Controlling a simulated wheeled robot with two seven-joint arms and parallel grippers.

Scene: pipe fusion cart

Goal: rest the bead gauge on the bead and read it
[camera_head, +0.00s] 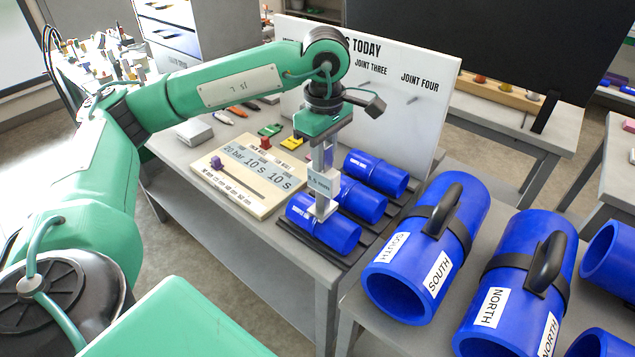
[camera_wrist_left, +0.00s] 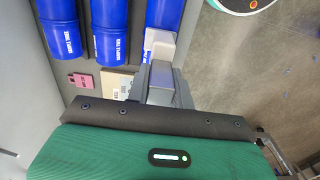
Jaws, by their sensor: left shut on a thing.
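My left gripper (camera_head: 323,172) points down over the cart and is shut on the bead gauge (camera_head: 325,186), a pale grey-white block with a small label. The gauge's lower end overlaps the nearest of three short blue pipe pieces (camera_head: 342,236); I cannot tell whether it touches. The gauge also shows in the left wrist view (camera_wrist_left: 158,45), against the end of one blue pipe (camera_wrist_left: 163,14). My gripper is at its near side there (camera_wrist_left: 160,82). The bead cannot be made out, and no reading on the gauge is legible. My right gripper is out of sight.
A cream board (camera_head: 232,196) marked "20 bar 10 s 10 s" lies left of the pipes. A white sign panel (camera_head: 425,110) stands behind. Large blue pipes labelled SOUTH (camera_head: 395,297) and NORTH (camera_head: 470,335) with black handles lie close on the right. Small coloured items sit behind the board.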

